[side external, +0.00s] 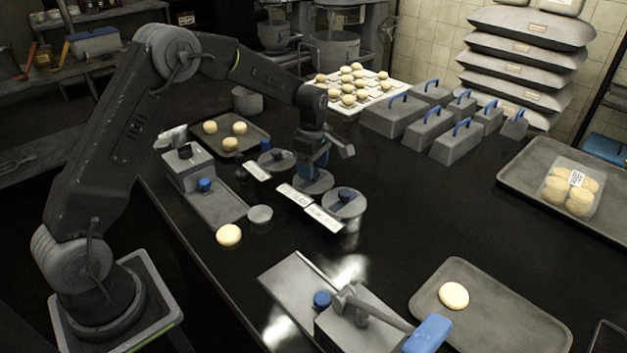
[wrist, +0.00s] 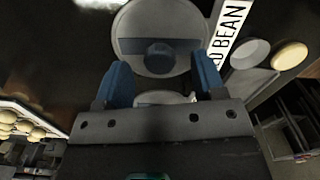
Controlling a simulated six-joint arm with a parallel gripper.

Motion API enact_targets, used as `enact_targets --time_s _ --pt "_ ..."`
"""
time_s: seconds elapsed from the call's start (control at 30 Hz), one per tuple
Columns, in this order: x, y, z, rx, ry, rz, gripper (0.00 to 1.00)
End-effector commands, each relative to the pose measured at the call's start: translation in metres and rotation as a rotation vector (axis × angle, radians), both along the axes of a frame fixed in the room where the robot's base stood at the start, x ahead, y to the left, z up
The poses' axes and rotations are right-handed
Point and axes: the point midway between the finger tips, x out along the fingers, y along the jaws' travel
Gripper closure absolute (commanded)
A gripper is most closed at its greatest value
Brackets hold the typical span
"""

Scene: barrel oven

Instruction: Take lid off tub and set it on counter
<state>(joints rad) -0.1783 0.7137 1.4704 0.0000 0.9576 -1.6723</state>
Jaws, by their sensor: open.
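Several round grey tubs stand in a row on the dark counter (side external: 400,225). The near tub's lid (side external: 345,203) and the far tub's lid (side external: 275,160) have blue knobs. My gripper (side external: 320,165) is above the middle tub (side external: 314,183), whose top is partly hidden by it. In the wrist view my open gripper (wrist: 162,72) has its blue fingers spread, with nothing held. A round grey lid with a blue knob (wrist: 160,57) lies just beyond the fingertips. A label ending in "BEAN" (wrist: 229,30) is beside it.
A bun (side external: 228,235) and a small grey disc (side external: 260,214) lie left of the tubs. A tray with buns (side external: 255,145) is behind. A press with a blue handle (side external: 428,333) stands in front. The counter right of the tubs is clear.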

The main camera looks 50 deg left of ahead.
Motion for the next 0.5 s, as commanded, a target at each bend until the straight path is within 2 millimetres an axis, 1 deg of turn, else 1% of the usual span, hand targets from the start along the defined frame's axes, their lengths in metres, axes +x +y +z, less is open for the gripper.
enact_targets --time_s 0.03,0.1,0.2,0.43,0.5 --pt "-0.001 0.000 -0.009 -0.001 0.003 0.000 0.37" --pt "0.000 0.000 -0.016 -0.001 0.002 0.000 0.37" --pt "0.000 0.000 -0.022 -0.001 0.000 0.000 0.37" --pt "0.000 0.000 -0.022 -0.001 -0.001 -0.001 0.37" --pt "0.000 0.000 -0.022 -0.001 -0.001 -0.001 0.44"
